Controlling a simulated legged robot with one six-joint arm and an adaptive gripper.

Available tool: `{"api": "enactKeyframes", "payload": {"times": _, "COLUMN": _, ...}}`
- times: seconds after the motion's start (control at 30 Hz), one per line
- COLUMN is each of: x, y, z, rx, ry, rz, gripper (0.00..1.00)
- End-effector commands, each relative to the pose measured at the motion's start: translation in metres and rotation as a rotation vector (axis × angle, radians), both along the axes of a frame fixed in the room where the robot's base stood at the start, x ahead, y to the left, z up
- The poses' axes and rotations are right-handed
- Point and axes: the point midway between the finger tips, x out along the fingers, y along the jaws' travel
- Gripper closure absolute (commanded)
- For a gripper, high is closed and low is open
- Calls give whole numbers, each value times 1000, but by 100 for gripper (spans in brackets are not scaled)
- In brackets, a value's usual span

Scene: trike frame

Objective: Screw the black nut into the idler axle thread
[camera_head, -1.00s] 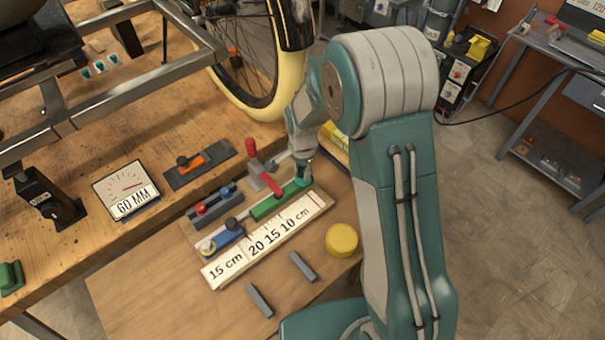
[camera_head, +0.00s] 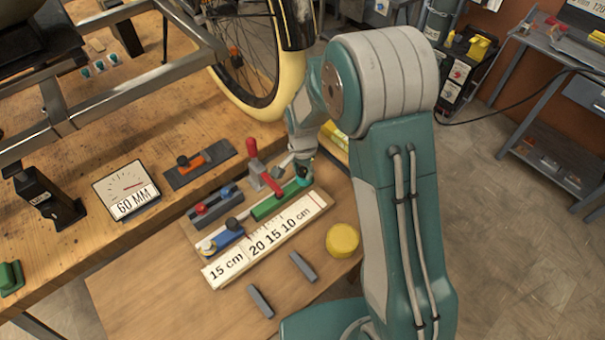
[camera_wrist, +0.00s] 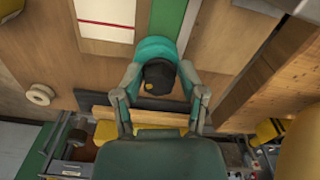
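In the wrist view a black round piece (camera_wrist: 159,77) that looks like the black nut sits between the two fingers of my gripper (camera_wrist: 160,72), in front of a rounded teal part (camera_wrist: 155,48). The fingertips are close to it on both sides. Whether they touch it is not clear. In the head view my gripper (camera_head: 303,168) points down at the right end of the green block (camera_head: 270,206) on the ruler fixture, and the nut is too small to make out there. I cannot identify the idler axle thread with certainty in either view.
A red-handled clamp (camera_head: 262,170) stands just left of my gripper. The ruler board (camera_head: 265,245) carries blue and green blocks. A yellow knob (camera_head: 342,240) and two grey bars (camera_head: 302,267) lie in front. A tyre (camera_head: 250,103) and metal frame (camera_head: 130,82) stand behind on the bench.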

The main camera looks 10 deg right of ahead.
Motion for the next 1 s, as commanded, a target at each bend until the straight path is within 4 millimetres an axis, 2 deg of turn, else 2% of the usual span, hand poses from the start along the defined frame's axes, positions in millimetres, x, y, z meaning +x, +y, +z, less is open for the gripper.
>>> {"api": "enactKeyframes", "payload": {"times": 0.1, "x": 0, "y": 0, "z": 0, "rx": 0, "ry": 0, "rz": 60, "gripper": 48}}
{"api": "enactKeyframes", "payload": {"times": 0.33, "x": 0, "y": 0, "z": 0, "rx": 0, "ry": 0, "rz": 70, "gripper": 48}}
{"api": "enactKeyframes", "payload": {"times": 0.53, "x": 0, "y": 0, "z": 0, "rx": 0, "ry": 0, "rz": 201, "gripper": 48}}
{"api": "enactKeyframes", "payload": {"times": 0.8, "x": 0, "y": 0, "z": 0, "rx": 0, "ry": 0, "rz": 223, "gripper": 48}}
{"api": "enactKeyframes", "payload": {"times": 1.0, "x": 0, "y": 0, "z": 0, "rx": 1, "ry": 0, "rz": 354, "gripper": 48}}
